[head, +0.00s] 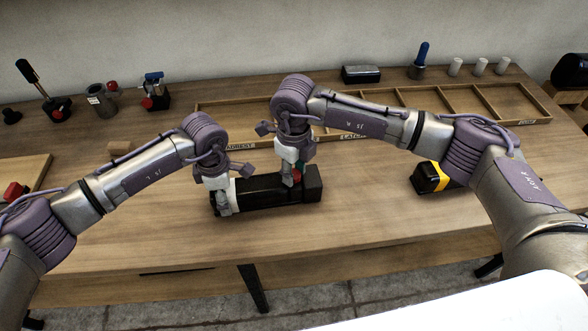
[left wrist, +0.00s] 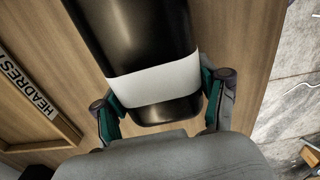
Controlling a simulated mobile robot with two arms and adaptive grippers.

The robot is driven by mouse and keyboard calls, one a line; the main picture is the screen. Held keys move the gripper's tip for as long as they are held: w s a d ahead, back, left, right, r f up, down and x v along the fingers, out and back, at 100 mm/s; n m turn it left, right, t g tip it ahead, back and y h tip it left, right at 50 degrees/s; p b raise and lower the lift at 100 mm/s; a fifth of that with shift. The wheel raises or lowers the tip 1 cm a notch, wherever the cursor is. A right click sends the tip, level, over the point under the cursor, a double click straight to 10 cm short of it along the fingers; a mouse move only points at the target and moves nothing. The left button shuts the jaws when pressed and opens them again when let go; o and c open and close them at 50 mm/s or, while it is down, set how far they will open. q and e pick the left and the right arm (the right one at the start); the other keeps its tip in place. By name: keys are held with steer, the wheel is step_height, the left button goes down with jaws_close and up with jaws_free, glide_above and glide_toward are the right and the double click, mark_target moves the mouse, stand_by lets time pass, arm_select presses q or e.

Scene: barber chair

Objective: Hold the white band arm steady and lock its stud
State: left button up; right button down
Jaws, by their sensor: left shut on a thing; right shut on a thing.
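The white band arm (head: 258,191), a long black padded piece, lies on the bench in the head view. Its white band (left wrist: 155,82) shows clearly in the left wrist view. My left gripper (head: 224,206) is shut around the arm's left end, with a finger on each side of it at the band; the fingers also show in the left wrist view (left wrist: 163,105). My right gripper (head: 296,180) points down at the arm's right part and is shut on a small red piece there, seemingly the stud. The fingers hide most of the stud.
A yellow band arm (head: 430,178) lies to the right, under my right arm. A divided wooden tray (head: 400,98) with labels stands behind. Clamps, a steel cup (head: 98,98) and a blue-handled tool (head: 420,60) stand at the back. The front strip of the bench is clear.

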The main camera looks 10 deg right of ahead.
mark_target(294, 173)
steer(key=m, duration=0.4)
steer(key=shift+m, duration=2.1)
steer(key=c, duration=0.8)
jaws_free()
steer(key=shift+o, duration=0.2)
step_height(294, 173, up, 12)
